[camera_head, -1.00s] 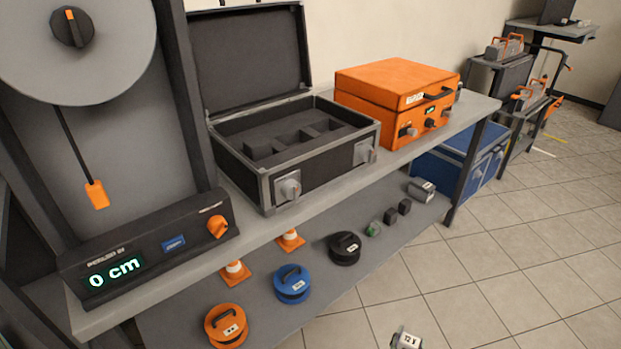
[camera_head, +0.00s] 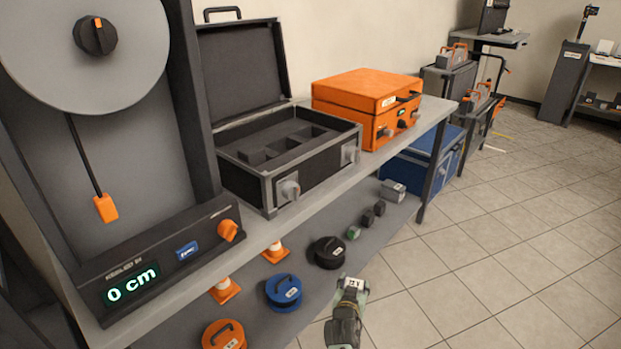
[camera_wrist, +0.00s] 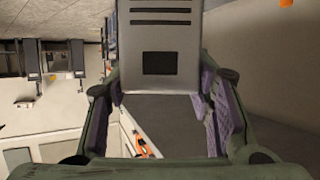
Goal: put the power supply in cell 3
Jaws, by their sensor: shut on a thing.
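The power supply, a small grey box with a pale label (camera_head: 353,284), is held in my gripper (camera_head: 348,298) at the lower middle of the head view, in front of the lower shelf. In the wrist view its grey vented face with a dark square (camera_wrist: 160,40) sits between the two purple-padded fingers of my gripper (camera_wrist: 158,95). The open black case (camera_head: 330,173) stands on the bench, lid up, with dark foam divided into several cells (camera_head: 290,138). The cells look empty from here. No cell number is readable, so I cannot tell which is cell 3.
An orange case (camera_head: 365,100) stands right of the open case. A dial unit reading 0 cm (camera_head: 135,280) is at left. The lower shelf holds cable reels (camera_head: 284,292), cones (camera_head: 275,253) and a grey box (camera_head: 393,190). The floor at right is clear.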

